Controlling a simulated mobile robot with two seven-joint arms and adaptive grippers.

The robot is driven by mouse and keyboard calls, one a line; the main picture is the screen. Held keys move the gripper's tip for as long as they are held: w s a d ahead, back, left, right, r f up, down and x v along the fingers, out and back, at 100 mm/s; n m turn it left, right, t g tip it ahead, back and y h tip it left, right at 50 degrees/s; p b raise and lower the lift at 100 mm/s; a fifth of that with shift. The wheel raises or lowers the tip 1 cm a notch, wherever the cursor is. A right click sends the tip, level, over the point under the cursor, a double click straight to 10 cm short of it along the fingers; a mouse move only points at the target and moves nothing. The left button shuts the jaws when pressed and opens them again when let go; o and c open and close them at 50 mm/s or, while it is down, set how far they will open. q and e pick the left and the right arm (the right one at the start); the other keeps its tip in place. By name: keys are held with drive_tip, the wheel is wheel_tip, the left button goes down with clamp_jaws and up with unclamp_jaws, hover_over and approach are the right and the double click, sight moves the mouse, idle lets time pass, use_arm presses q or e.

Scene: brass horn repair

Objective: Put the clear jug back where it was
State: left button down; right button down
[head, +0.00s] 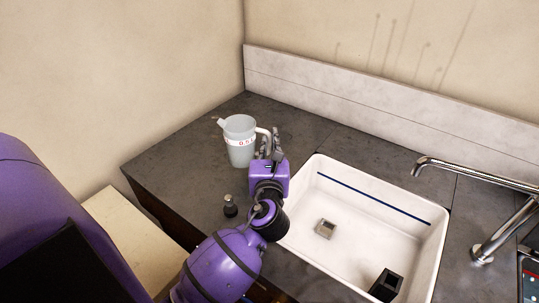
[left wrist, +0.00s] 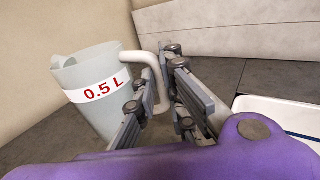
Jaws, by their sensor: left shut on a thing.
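The clear jug (head: 239,146) is upright at the left part of the dark counter, left of the sink. It is translucent with a white band and red print, and its handle faces right. I cannot tell whether the jug's base touches the counter. My right gripper is not in view.
A white sink (head: 355,210) with a blue line lies to the right, holding a small grey block (head: 325,229) and a black block (head: 386,285). A chrome faucet (head: 480,180) stands at far right. A small dark knobbed thing (head: 230,207) is near the counter's front edge. Walls close the back.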

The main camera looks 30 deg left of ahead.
sight(269, 153)
use_arm(q)
drive_tip(key=shift+w+a+f, duration=0.3)
drive_tip(key=shift+w+f, duration=0.05)
drive_tip(key=shift+f, duration=0.1)
drive_tip(key=f, duration=0.3)
drive_tip(key=shift+w+a+f+b, duration=0.2)
drive_tip(key=shift+a+f+b, duration=0.05)
drive_tip(key=shift+b, duration=0.1)
drive_tip(key=shift+f, duration=0.15)
drive_tip(key=shift+f, duration=0.2)
drive_tip(key=c, duration=2)
unclamp_jaws()
drive_tip(key=shift+c, duration=0.2)
drive_tip(key=shift+o, duration=1.1)
